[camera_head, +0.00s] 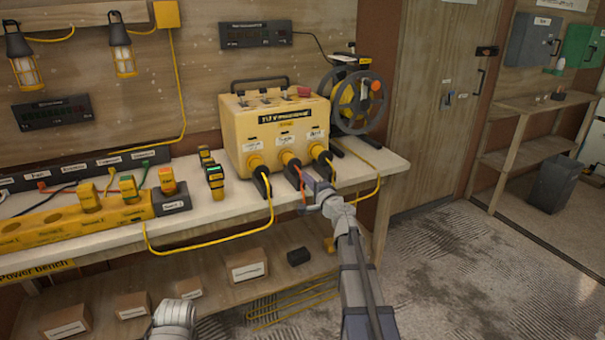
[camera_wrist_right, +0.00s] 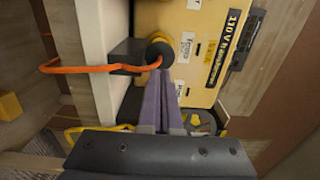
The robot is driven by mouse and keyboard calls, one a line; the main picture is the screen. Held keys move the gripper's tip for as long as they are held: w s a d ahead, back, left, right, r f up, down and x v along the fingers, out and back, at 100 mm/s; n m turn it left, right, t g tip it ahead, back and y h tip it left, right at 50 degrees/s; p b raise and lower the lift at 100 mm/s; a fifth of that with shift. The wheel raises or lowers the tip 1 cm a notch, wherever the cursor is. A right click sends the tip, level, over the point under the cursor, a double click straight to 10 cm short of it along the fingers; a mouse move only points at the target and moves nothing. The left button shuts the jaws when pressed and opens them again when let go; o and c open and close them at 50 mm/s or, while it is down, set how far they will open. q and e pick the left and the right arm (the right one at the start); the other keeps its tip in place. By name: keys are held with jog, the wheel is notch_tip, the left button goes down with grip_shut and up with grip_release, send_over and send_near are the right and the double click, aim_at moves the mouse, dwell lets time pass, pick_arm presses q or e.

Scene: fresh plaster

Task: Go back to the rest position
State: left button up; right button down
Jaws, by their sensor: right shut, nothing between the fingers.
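My right gripper (camera_head: 312,183) reaches up to the front edge of the bench, just in front of the yellow transformer box (camera_head: 276,132). In the right wrist view its two purple-grey fingers (camera_wrist_right: 167,98) are together with nothing between them. Their tips are close to a black plug (camera_wrist_right: 159,53) with an orange cable; I cannot tell whether they touch it. The transformer (camera_wrist_right: 222,45) also shows there. Three plugs stand in the transformer's front. A grey part of my left arm shows at the bottom of the head view, but my left gripper does not.
The bench (camera_head: 222,209) carries a yellow power strip (camera_head: 50,231), several plugs and a cable reel (camera_head: 357,103). Yellow cable hangs below its front edge. Boxes (camera_head: 247,265) stand on the lower shelf. The floor (camera_head: 460,270) at right is open, with a dark bin (camera_head: 556,184) farther back.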

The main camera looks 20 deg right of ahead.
jog(key=s, duration=0.7)
jog(key=shift+s, duration=0.15)
jog(key=s+a+f+n+g+y, duration=0.2)
jog(key=a+f+n+g+y, duration=0.15)
jog(key=a, duration=0.65)
jog(key=s+a+f+n+g+y, duration=0.25)
jog(key=a+f+n, duration=0.2)
jog(key=a, duration=0.45)
jog(key=s+a+f+n+g+y, duration=0.25)
jog(key=a+n, duration=0.25)
jog(key=a, duration=0.5)
jog(key=s+a+f+n+g+h, duration=0.35)
jog(key=s+f, duration=0.25)
jog(key=s, duration=0.2)
jog(key=s+a+f+n+g+h, duration=0.3)
jog(key=s+a+f+n+g, duration=0.15)
jog(key=s, duration=0.45)
jog(key=s+d+f+g+h, duration=0.1)
jog(key=s+d+g+h, duration=0.1)
jog(key=s+h, duration=0.15)
notch_tip(320, 180, up, 18)
jog(key=d+p, duration=0.1)
jog(key=p, duration=1.6)
jog(key=shift+s+f+n, duration=0.2)
jog(key=shift+s+n, duration=0.15)
jog(key=shift+n, duration=0.05)
